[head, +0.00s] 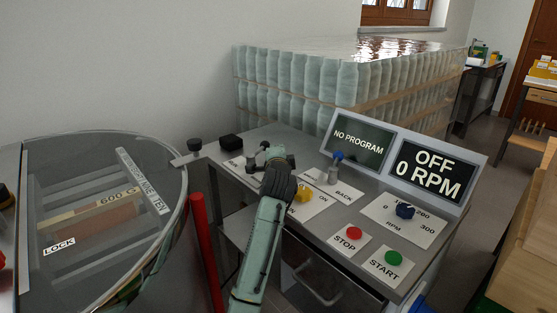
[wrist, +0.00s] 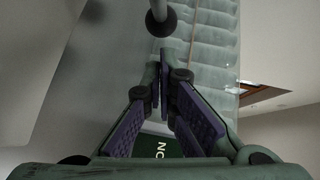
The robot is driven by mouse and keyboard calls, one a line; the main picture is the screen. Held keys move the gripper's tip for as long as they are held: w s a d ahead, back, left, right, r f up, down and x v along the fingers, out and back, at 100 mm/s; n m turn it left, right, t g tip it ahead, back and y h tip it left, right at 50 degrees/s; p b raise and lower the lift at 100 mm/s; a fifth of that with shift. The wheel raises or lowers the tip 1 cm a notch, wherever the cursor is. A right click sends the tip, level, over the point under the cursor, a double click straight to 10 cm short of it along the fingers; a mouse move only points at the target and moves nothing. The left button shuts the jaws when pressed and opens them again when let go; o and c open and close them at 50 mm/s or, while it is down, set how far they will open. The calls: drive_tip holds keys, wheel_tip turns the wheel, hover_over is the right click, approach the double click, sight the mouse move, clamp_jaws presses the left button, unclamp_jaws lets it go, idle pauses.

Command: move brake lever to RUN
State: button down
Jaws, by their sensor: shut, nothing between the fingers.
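A pale rod with a dark ball end (wrist: 160,22), which looks like a lever, shows at the top of the wrist view, just beyond my fingertips and apart from them. My gripper (head: 262,155) is over the back left part of the control desk in the head view, hiding part of a label there. In the wrist view my gripper (wrist: 162,72) has its fingertips together with nothing between them.
The desk (head: 270,134) bears a blue-topped lever (head: 337,157), a yellow knob (head: 304,195), a red STOP button (head: 354,233), a green START button (head: 394,258) and screens reading NO PROGRAM (head: 358,140) and OFF, 0 RPM (head: 430,174). A round glass-lidded tank (head: 105,185) stands left.

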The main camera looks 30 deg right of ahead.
drive_tip(key=v, duration=0.7)
idle(0.4)
